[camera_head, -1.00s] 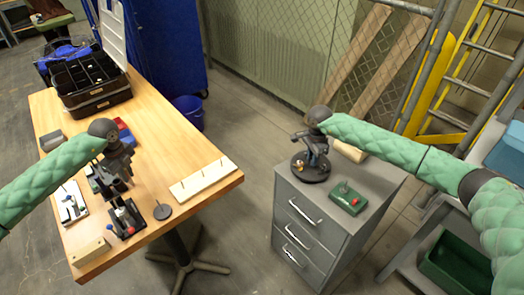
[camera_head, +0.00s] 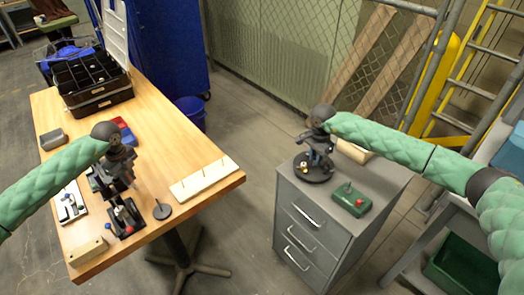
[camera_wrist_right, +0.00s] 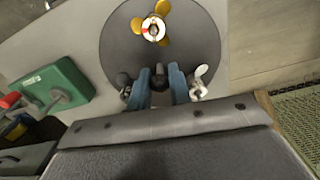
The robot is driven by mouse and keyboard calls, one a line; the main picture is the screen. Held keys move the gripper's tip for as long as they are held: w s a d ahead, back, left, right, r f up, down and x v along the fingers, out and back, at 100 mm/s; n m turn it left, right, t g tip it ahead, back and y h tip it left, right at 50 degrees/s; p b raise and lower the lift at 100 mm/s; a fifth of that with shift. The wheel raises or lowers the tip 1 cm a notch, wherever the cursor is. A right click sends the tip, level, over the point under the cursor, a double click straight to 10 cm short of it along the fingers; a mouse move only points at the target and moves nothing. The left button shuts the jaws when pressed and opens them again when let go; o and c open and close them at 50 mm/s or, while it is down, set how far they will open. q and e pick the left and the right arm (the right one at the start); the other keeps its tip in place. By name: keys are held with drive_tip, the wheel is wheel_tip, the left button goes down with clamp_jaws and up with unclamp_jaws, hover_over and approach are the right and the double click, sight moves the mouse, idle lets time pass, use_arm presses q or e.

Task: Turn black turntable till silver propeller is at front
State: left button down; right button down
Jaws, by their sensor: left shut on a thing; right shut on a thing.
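The black turntable (camera_head: 315,176) is a round disc on top of the grey cabinet. In the right wrist view its disc (camera_wrist_right: 190,38) carries a brass propeller (camera_wrist_right: 152,28) at the top, a silver propeller (camera_wrist_right: 199,83) at right and a dark grey one (camera_wrist_right: 124,84) at left. My right gripper (camera_head: 318,158) reaches down over the disc; its blue fingers (camera_wrist_right: 161,82) close on the dark centre post (camera_wrist_right: 160,70). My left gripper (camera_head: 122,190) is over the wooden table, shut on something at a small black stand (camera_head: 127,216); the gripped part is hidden.
A green box with a red knob (camera_head: 350,199) sits beside the turntable on the grey cabinet (camera_head: 338,222). The wooden table (camera_head: 170,140) holds a black toolbox (camera_head: 92,82), a white pegged strip (camera_head: 204,178) and a dark disc with a pin (camera_head: 162,211). A floor gap separates table and cabinet.

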use_arm(q)
drive_tip(key=shift+s+f+b, duration=0.1)
drive_tip(key=shift+f+b, duration=0.25)
drive_tip(key=shift+f, duration=0.1)
use_arm(e)
drive_tip(key=shift+n, duration=0.3)
